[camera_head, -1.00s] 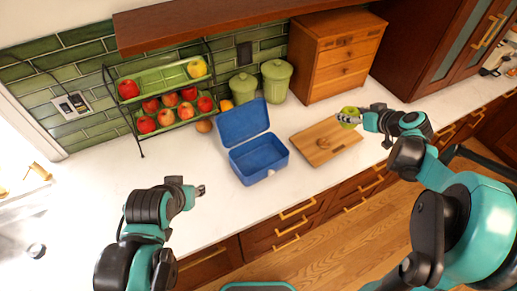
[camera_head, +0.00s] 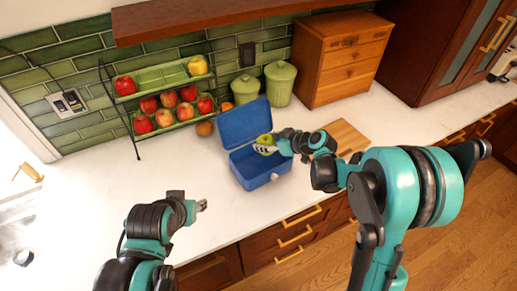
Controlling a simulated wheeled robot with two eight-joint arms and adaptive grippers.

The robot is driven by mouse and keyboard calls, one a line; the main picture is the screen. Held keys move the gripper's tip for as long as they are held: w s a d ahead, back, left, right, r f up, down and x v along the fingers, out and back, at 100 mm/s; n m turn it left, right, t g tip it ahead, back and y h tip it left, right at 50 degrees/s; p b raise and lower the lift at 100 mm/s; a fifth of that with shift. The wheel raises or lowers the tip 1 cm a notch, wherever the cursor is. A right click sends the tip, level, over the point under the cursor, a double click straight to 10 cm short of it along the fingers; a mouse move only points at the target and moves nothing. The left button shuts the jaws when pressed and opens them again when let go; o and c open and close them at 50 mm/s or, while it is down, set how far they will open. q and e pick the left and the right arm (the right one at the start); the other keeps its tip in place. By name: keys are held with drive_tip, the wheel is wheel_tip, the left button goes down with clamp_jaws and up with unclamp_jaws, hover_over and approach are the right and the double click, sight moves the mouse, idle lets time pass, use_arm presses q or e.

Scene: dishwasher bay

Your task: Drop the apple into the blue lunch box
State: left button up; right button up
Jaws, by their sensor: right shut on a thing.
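The green apple (camera_head: 265,139) is held in my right gripper (camera_head: 265,148), which is shut on it. The apple is over the blue lunch box (camera_head: 262,180), near its raised lid (camera_head: 243,122). The lunch box stands open on the white counter, and my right gripper and wrist hide part of its inside. I cannot tell how high above the box floor the apple is. My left gripper (camera_head: 202,206) is over the counter at the lower left, apart from the box. Its fingers are too small to tell open from shut.
A two-tier rack (camera_head: 137,130) with red and yellow fruit stands against the green tiles. Two green canisters (camera_head: 278,82) and a wooden drawer cabinet (camera_head: 338,62) stand behind the box. A wooden board (camera_head: 347,137) lies to the right, partly hidden by my arm. The left counter is mostly clear.

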wheel_tip(320, 180, down, 5)
drive_tip(key=b, duration=0.3)
drive_tip(key=shift+f, duration=0.15)
drive_tip(key=o, duration=1.3)
drive_tip(key=v, duration=1.2)
